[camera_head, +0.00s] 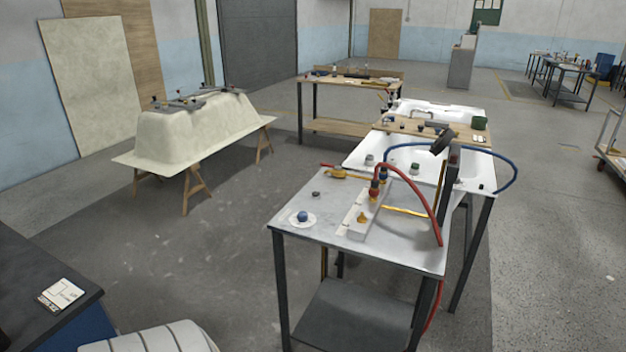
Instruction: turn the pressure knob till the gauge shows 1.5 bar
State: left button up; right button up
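A metal work table (400,256) stands right of centre, and a pale grey block (354,226) lies on it. A small brass fitting (361,218) is on the block. Red and blue fittings (376,188) stand at its far end, where a red hose (424,199) starts. A blue round knob-like part (302,216) sits on a white disc at the table's left corner. I cannot tell which part is the pressure knob. No gauge face or reading can be made out. Neither of my grippers is in view.
White tubs (398,160) stand behind the table, with a blue hose (514,172) looping beside them. A cream tub shell (185,138) rests on trestles at left. A dark bench (40,298) is at lower left. Open floor (190,260) lies between it and the table.

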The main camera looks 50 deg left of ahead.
aim_at(303, 216)
jog(key=u, duration=1.75)
